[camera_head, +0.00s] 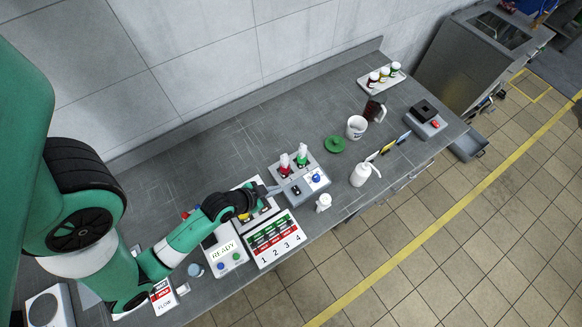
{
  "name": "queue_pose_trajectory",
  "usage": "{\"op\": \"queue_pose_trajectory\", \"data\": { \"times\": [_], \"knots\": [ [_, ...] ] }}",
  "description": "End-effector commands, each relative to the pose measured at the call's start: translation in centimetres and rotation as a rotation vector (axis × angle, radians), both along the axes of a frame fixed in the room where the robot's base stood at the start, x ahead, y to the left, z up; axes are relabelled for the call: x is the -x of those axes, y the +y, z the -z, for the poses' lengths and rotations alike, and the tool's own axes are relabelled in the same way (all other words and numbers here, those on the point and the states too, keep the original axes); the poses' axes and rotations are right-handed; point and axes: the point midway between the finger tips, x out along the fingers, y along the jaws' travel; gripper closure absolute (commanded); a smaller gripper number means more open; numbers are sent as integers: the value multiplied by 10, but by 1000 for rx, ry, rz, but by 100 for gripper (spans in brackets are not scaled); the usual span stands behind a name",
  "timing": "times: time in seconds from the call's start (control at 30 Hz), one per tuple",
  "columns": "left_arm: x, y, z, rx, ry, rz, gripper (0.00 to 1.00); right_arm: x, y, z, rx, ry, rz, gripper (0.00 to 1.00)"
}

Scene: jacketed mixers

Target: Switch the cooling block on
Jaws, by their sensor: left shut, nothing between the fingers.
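My left gripper (274,190) is shut and empty. Its fingertips are at the left edge of a grey unit (306,184); I cannot tell whether they touch it. This unit bears a red-topped piece (284,164) and a green-topped piece (302,155) upright at its back, a small black switch (295,190) and a blue knob (316,177) on a white patch. No readable label tells me whether it is the cooling block. The switch's position is too small to tell. My right gripper is not in view.
Left of the unit stand a panel numbered 1 to 4 (272,239) and a READY display (223,252).

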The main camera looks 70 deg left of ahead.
Motion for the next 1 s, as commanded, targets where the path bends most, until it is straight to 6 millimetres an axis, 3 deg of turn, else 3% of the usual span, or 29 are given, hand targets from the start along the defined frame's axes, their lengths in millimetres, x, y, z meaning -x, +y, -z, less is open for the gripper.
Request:
{"op": "queue_pose_trajectory", "data": {
  "times": [0.27,0.67,0.8,1.0],
  "knots": [
    [-13,6,14,-1,0,2,100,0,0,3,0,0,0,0],
    [-69,30,74,0,-1,2,100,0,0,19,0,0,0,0],
    [-65,33,97,1,1,1,100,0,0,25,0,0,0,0],
    [-64,35,109,0,-1,2,100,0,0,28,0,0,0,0]
  ]
}}
